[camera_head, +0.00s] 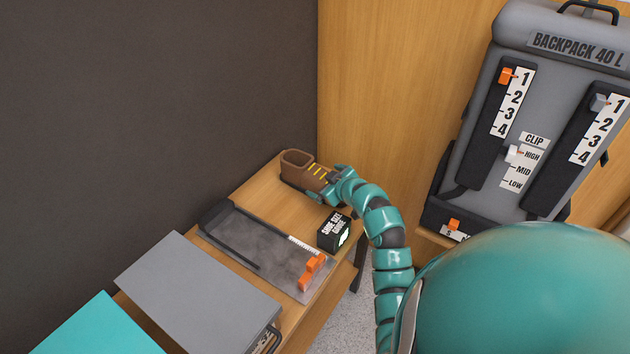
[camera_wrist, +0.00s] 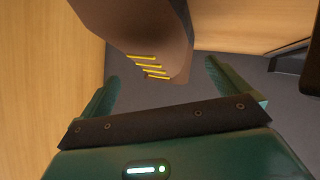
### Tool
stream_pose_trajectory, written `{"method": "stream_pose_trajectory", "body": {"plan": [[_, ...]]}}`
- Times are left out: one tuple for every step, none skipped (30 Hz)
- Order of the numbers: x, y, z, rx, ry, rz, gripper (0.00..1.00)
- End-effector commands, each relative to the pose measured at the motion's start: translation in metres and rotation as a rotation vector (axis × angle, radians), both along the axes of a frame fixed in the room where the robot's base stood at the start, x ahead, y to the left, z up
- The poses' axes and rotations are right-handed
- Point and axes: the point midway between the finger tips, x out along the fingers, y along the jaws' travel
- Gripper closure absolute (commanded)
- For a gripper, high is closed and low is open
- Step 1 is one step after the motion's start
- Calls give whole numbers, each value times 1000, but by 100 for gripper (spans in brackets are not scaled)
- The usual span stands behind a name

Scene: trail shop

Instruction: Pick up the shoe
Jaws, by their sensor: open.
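The brown shoe (camera_head: 302,170) with yellow laces stands on the wooden bench at its far end, near the corner of the walls. My gripper (camera_head: 327,186) is at the shoe's toe end, on its right side in the head view. In the wrist view the shoe (camera_wrist: 150,35) fills the upper middle, its yellow laces showing. The two green fingers of my gripper (camera_wrist: 162,85) are spread apart, with the near end of the shoe at or just beyond the gap between them. I cannot tell whether either finger touches the shoe.
A black shoe size gauge box (camera_head: 334,233) stands close to my arm on the bench (camera_head: 258,190). A grey measuring tray (camera_head: 262,245) with orange sliders lies nearer. A grey box (camera_head: 195,295) is at the bench's near end. A grey backpack display (camera_head: 550,110) stands right.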

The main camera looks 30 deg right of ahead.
Motion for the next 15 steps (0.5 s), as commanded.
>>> {"method": "stream_pose_trajectory", "body": {"plan": [[1, 0, 0, 0, 0, 1, 0], [2, 0, 0, 0, 0, 1, 0], [4, 0, -1, 0, 0, 1, 0], [6, 0, -2, 2, 1, 1, 0], [8, 0, -3, 2, 2, 2, 0], [11, 1, -4, 2, 3, 2, 0], [14, 1, -6, 3, 4, 3, 0], [17, 1, -7, 4, 6, 3, 0], [21, 0, -9, 4, 5, 3, 0], [24, 0, -10, 4, 3, 3, 0], [28, 1, -11, 4, 3, 3, 0], [32, 0, -13, 3, 3, 2, 0], [35, -1, -16, 4, 3, 1, 0], [38, -1, -17, 4, 4, 1, 0], [41, -1, -19, 4, 4, 1, 0]]}}
